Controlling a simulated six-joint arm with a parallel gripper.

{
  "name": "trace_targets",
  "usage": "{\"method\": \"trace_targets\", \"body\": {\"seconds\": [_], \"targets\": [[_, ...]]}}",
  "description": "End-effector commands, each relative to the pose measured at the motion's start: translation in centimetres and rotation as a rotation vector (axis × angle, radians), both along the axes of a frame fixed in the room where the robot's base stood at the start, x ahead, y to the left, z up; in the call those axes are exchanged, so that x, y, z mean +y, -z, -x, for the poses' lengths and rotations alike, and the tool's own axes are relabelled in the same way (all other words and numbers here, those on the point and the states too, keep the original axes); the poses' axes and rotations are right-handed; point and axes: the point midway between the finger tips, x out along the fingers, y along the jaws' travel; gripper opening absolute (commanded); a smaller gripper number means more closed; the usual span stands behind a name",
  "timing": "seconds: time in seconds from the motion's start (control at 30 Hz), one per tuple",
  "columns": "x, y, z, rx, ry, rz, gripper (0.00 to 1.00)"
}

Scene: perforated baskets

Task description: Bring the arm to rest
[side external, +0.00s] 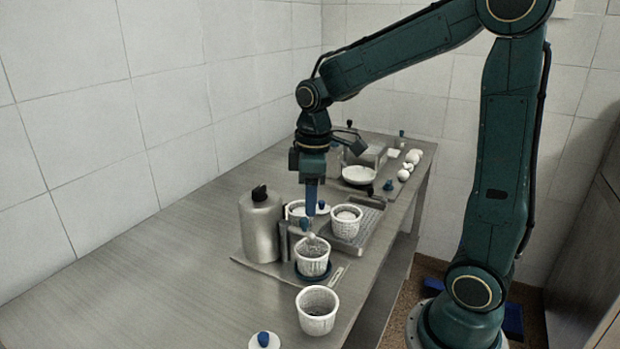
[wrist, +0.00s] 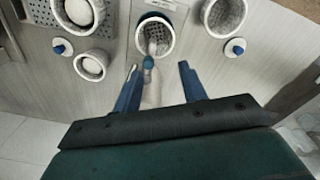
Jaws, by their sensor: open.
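My gripper (side external: 312,200) points down above the work table, over the row of baskets. In the wrist view its two blue fingers (wrist: 160,80) are spread apart with nothing held between them. Just ahead of the fingers is a white perforated basket (wrist: 138,38), which in the side view (side external: 313,268) stands on a dark blue round base. A pale piece with a blue end (wrist: 148,62) sticks out over this basket's rim. The fingers look apart from it, but the exact gap is hard to tell.
Another basket (side external: 317,322) stands nearer the front, beside a white lid with a blue knob (side external: 264,341). More baskets (side external: 346,230) stand behind. A grey bottle (side external: 261,228) stands close on the left. White round objects (side external: 404,175) lie farther back. The table's left front is clear.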

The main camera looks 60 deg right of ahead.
Motion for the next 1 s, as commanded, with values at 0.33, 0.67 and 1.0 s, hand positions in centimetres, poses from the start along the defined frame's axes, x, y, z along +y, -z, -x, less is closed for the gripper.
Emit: {"method": "trace_targets", "body": {"seconds": [0.33,0.67,1.0], "targets": [[2.6,-3.9,4.2,-0.143,0.140,0.000,0.42],[4.7,-6.0,8.9,-0.283,0.285,-0.039,0.42],[6.1,-6.7,13.1,-0.407,0.417,-0.109,0.42]]}}
